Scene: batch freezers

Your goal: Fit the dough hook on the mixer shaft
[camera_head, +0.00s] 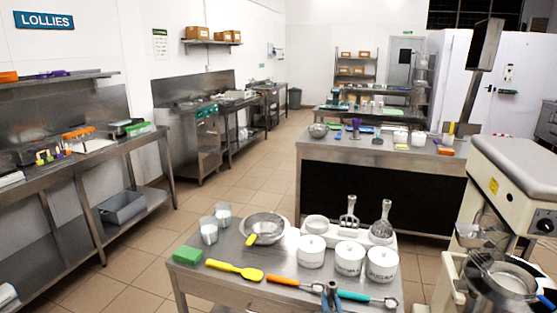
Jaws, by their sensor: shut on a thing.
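The mixer (515,170) is a large cream machine at the right edge, cut off by the frame. A steel part hangs below its head (480,235), and a steel bowl (513,281) with pale contents sits lower down. I cannot make out the shaft clearly. Two metal tools, one slotted (349,213) and one rounded (382,221), stand on a white holder (333,233) on the near steel table. I cannot identify a dough hook in this view.
The near table (225,281) carries a steel bowl (264,227), white tubs (348,258), a green sponge (187,256), a yellow spatula (235,270) and handled tools. A dark-fronted counter (380,185) stands behind. Tiled floor (125,262) is clear to the left.

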